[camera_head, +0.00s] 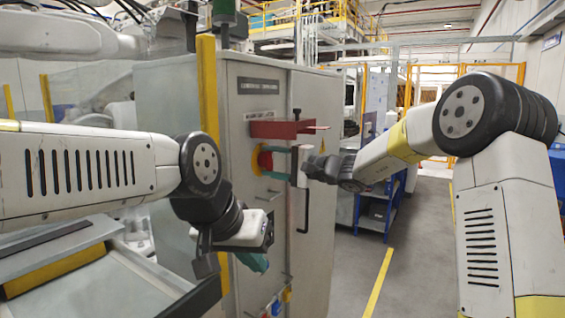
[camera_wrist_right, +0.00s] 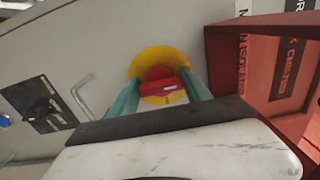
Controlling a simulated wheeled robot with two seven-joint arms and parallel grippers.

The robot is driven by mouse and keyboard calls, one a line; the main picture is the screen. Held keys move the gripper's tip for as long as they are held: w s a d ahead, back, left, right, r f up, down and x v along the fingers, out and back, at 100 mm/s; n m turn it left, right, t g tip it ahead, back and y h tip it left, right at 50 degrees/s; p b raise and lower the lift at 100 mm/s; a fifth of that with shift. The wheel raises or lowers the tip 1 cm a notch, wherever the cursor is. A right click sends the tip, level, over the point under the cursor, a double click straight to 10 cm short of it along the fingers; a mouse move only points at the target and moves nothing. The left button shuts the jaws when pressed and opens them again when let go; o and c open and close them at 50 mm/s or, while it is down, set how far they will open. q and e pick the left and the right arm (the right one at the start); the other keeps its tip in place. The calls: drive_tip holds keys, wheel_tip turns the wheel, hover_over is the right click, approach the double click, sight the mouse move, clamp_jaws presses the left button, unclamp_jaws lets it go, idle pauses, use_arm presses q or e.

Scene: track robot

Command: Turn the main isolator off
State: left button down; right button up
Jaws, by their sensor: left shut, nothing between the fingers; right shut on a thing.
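The main isolator is a red rotary handle (camera_head: 264,160) on a yellow round plate, on the front of a grey cabinet (camera_head: 255,95). In the right wrist view the red handle (camera_wrist_right: 162,86) sits between the teal fingers of my right gripper (camera_wrist_right: 160,92). My right gripper (camera_head: 276,161) is shut on the handle. The handle's exact angle is hard to read behind the fingers. My left gripper (camera_head: 254,262) is shut and empty, low in front of the cabinet and apart from it.
A red bracket-like box (camera_head: 282,129) juts out just above the handle; in the wrist view it (camera_wrist_right: 265,70) fills the right side. A bent metal handle (camera_wrist_right: 82,95) and a dark latch plate (camera_wrist_right: 40,105) are on the left there. The floor (camera_head: 400,270) right of the cabinet is clear.

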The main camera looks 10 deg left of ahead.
idle(0.3)
drive_tip(key=o, duration=1)
drive_tip(key=v, duration=0.7)
drive_tip(key=shift+s+d, duration=0.1)
drive_tip(key=shift+d, duration=0.3)
